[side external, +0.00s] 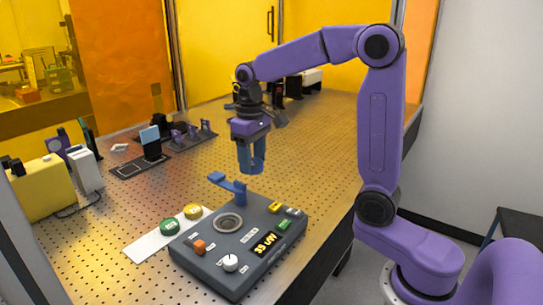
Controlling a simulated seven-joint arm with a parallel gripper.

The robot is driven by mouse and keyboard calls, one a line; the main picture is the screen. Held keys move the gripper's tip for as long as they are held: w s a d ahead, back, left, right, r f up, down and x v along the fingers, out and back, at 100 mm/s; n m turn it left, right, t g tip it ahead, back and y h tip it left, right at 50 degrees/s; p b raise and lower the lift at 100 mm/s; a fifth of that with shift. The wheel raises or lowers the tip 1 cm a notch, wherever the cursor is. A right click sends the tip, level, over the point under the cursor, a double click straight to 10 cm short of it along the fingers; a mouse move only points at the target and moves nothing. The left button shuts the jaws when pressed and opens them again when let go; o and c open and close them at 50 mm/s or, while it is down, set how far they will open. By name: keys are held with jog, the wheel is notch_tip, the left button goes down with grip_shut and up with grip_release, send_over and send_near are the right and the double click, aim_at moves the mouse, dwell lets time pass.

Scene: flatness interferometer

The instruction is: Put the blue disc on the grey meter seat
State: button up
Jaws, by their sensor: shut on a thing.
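My gripper (251,166) is above the back of the grey meter box (205,262), pointing down, with blue fingers. It is shut on the blue disc, which is hard to tell apart from the fingers at this size. The meter's seat is a round grey ring (228,222) on top of the box, and it looks empty. The gripper is above and behind the seat, clear of it. A blue arm (231,186) stands at the box's back edge, between the gripper and the seat in the picture.
A green disc (170,226) and a yellow disc (192,211) lie on a white strip (145,247) left of the box. The box carries an orange switch (199,247), a white knob (229,263) and a display (265,244). Optics on mounts (151,145) stand farther back on the perforated table.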

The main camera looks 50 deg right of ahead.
jog(key=n, duration=0.1)
send_over(228, 224)
jog(key=shift+w+f, duration=0.1)
jog(key=shift+f, duration=5.5)
jog(key=shift+f, duration=0.35)
jog(key=shift+f, duration=0.5)
jog(key=o, duration=1.1)
jog(key=shift+o, duration=0.5)
jog(key=shift+r, duration=0.4)
jog(key=shift+o, duration=0.2)
notch_tip(228, 224, up, 18)
jog(key=shift+f, duration=0.2)
